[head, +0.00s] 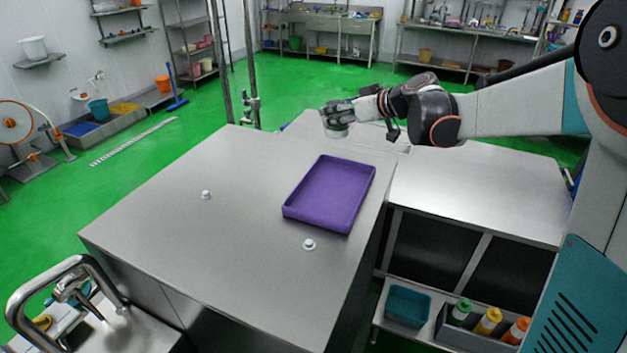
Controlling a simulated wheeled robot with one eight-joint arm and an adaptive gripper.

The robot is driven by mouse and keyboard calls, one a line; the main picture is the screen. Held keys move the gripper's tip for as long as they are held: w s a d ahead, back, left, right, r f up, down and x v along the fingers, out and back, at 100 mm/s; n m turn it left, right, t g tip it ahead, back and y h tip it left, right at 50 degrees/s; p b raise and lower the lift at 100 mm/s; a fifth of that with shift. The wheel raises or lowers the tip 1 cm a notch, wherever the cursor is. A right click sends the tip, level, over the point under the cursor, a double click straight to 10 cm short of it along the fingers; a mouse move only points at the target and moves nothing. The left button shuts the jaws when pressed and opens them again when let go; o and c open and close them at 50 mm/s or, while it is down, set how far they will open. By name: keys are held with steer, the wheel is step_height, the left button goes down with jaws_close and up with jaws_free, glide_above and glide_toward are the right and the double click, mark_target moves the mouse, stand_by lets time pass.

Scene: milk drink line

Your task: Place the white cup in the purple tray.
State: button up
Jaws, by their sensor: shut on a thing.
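The purple tray (328,196) lies empty on the steel table, near its right side. My gripper (336,121) is up behind the tray's far edge, reaching in from the right. It is shut on the white cup (337,131), whose lower part shows below the fingers. The fingers hide the upper part of the cup. The cup is apart from the tray, and its exact height above the surface is hard to tell.
Two small white fittings (309,244) and (206,195) stand on the steel table (150,235), near and left of the tray. A lower steel counter (480,190) is at right, with a teal bin (407,305) and several bottles on its shelf. Steel posts (250,60) rise behind the table.

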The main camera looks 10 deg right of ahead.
steer(key=shift+w+a+f, duration=0.15)
steer(key=shift+w, duration=0.15)
step_height(320, 180, down, 20)
steer(key=b, duration=0.4)
steer(key=shift+r, duration=0.2)
steer(key=shift+f, duration=0.15)
steer(key=o, duration=1.2)
steer(key=shift+o, duration=0.3)
